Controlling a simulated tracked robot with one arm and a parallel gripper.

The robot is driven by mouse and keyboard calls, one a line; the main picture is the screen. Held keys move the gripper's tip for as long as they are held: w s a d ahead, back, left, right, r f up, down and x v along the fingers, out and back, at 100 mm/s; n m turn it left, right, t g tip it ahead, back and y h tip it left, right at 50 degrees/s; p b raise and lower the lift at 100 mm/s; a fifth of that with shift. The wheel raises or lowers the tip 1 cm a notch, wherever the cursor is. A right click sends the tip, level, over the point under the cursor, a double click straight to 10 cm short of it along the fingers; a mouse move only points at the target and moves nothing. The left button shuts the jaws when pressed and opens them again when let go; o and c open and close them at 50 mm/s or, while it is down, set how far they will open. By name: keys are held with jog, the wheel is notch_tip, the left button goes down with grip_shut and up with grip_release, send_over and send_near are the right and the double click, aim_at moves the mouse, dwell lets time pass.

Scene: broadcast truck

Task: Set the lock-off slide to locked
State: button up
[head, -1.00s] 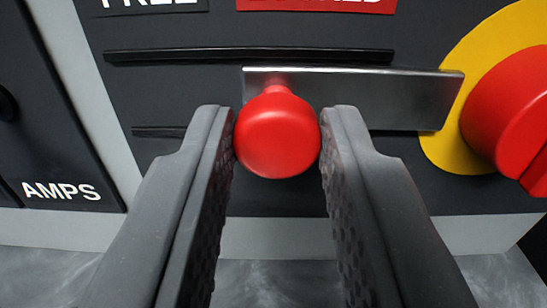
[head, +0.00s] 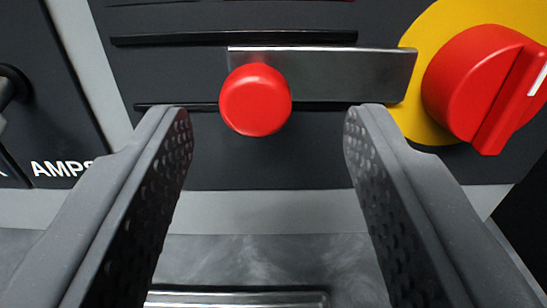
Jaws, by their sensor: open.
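The lock-off slide is a bare metal plate (head: 340,72) on a dark panel, lying along two black horizontal rails. A round red knob (head: 255,100) stands out at its left end. The plate covers the right part of the rails, and its right end reaches in front of the yellow disc. The FREE and LOCKED labels are out of the picture now; earlier the red LOCKED label sat above the plate and knob. My gripper (head: 267,118) is open, with a finger on each side of the knob and a clear gap to both.
A red rotary switch (head: 475,85) on a yellow disc (head: 425,40) sits close at the right. A panel marked AMPS (head: 62,168) is at the left. A grey worktop (head: 270,262) with a metal bar lies below the panel.

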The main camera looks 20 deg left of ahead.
jog(key=p+v, duration=0.2)
jog(key=v, duration=0.9)
jog(key=shift+s, duration=0.3)
jog(key=shift+d, duration=0.15)
jog(key=s+d+r+m+h+p, duration=0.1)
jog(key=d+r+m+h, duration=0.2)
jog(key=r, duration=0.8)
jog(key=s+d+r+h+p, duration=0.1)
jog(key=s+d+r+h, duration=0.15)
jog(key=d+r, duration=0.65)
jog(key=s+a+r+m+g+h+p, duration=0.1)
jog(key=s+r, duration=1.5)
jog(key=r, duration=0.3)
jog(key=shift+s+r+m, duration=0.2)
jog(key=shift+s+m, duration=0.1)
jog(key=shift+a+h, duration=0.15)
jog(key=shift+h, duration=0.1)
